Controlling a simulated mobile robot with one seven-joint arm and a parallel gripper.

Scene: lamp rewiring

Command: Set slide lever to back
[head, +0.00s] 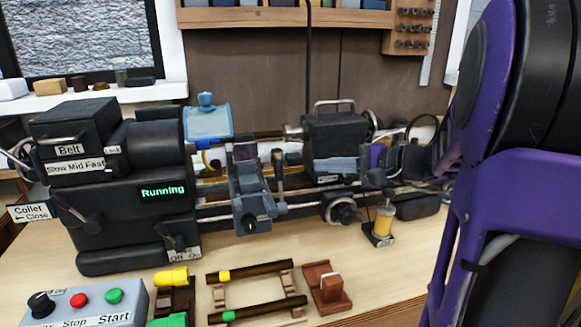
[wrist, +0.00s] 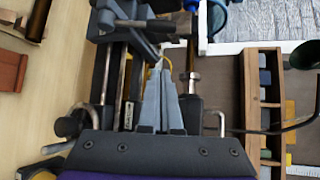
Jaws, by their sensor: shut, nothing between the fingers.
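A blue-grey slide (head: 250,195) sits on the lathe bed, with a short upright lever (head: 279,168) at its right side. This may be the slide lever; no label confirms it, and its setting is unclear. The slide also shows at the top of the wrist view (wrist: 124,14). My gripper (head: 320,166) is over the bed by the dark tailstock, to the right of the slide. In the wrist view my gripper (wrist: 166,72) has its grey fingers together, empty, pointing towards the slide. My purple arm covers the right of the head view.
The headstock (head: 130,210) reads Running. The tailstock (head: 335,132) has a raised handle. A control box (head: 85,305), wooden racks (head: 250,275) and a yellow spool (head: 383,222) stand on the bench in front. A wall shelf (head: 250,16) runs behind. Some bare bench lies between racks and lathe.

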